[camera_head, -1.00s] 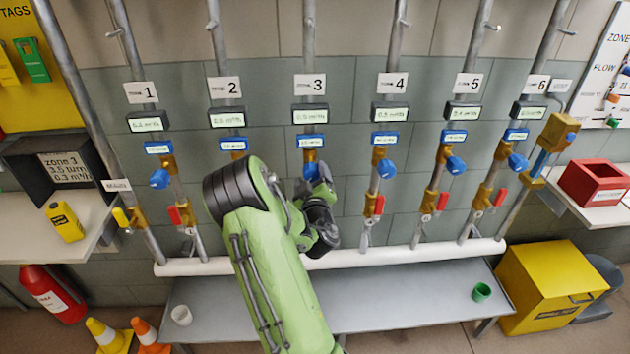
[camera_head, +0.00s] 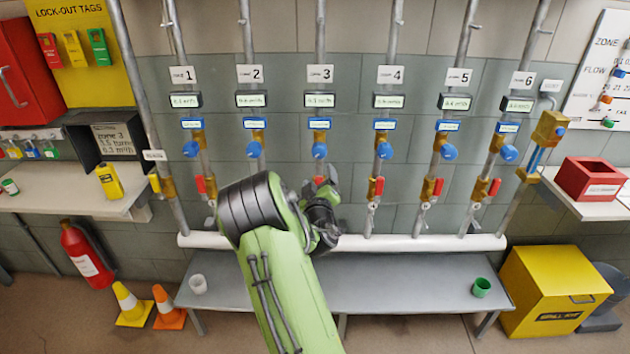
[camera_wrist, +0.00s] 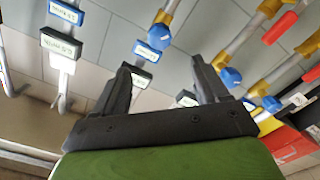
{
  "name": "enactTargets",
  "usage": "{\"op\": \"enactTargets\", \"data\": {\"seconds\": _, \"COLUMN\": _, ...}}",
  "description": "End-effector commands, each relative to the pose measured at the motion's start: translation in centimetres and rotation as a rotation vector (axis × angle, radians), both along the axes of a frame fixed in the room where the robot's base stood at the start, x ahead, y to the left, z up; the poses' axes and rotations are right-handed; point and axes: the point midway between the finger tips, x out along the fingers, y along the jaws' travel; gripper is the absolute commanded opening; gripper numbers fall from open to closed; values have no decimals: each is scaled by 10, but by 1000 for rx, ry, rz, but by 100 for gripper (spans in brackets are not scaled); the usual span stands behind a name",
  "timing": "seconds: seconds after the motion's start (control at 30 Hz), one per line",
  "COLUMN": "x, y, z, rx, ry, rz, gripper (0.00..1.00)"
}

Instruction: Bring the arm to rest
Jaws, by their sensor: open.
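My green arm reaches up from the bottom middle of the head view. My gripper (camera_head: 328,190) is dark and in front of the lower part of the zone 3 pipe, partly hidden behind my wrist. In the wrist view my gripper (camera_wrist: 165,85) shows two dark fingers spread wide apart with nothing between them. Beyond the fingers are a grey tiled wall, blue valve knobs (camera_wrist: 159,36) and pipes, seen tilted and at a distance. I cannot see the fingers touching anything.
Numbered pipes with blue knobs (camera_head: 384,150) and red levers line the wall. Shelves stand left and right. A yellow bin (camera_head: 556,285), cones (camera_head: 130,305) and an extinguisher (camera_head: 86,255) stand around.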

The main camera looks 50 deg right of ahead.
Motion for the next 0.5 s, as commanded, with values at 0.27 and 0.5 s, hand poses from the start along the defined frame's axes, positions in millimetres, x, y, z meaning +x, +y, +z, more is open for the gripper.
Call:
{"op": "enactTargets", "data": {"seconds": 0.27, "x": 0, "y": 0, "z": 0, "rx": 1, "ry": 1, "rz": -1, "gripper": 74}}
{"op": "enactTargets", "data": {"seconds": 0.5, "x": -6, "y": 39, "z": 28, "rx": 279, "ry": -62, "rz": -64, "gripper": 74}}
